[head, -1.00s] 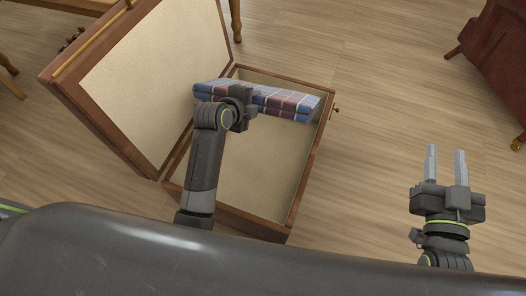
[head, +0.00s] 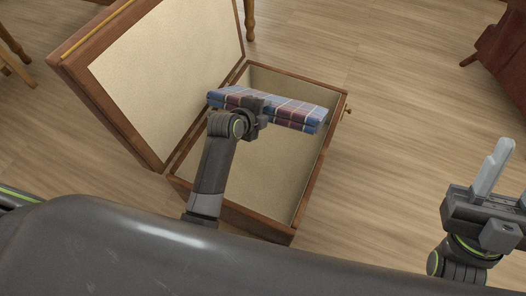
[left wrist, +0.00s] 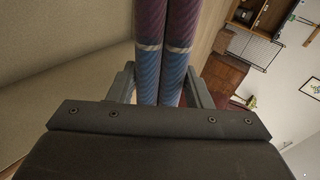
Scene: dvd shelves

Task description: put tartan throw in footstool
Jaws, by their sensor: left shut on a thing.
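The tartan throw (head: 290,110) is a folded blue, red and white checked cloth. My left gripper (head: 262,108) is shut on it, and the throw is over the inside of the open footstool (head: 222,210). In the left wrist view the folded throw (left wrist: 165,50) stands between the two fingers. The footstool is a wooden box with a pale lining and its lid (head: 165,70) tipped open to the left. I cannot tell if the throw touches the footstool's floor. My right gripper (head: 508,175) is open and empty at the right edge.
Wooden furniture legs (head: 249,20) stand behind the footstool, with more at the far left. A dark red-brown piece of furniture (head: 505,60) stands at the upper right. The wooden floor (head: 390,130) right of the footstool is clear.

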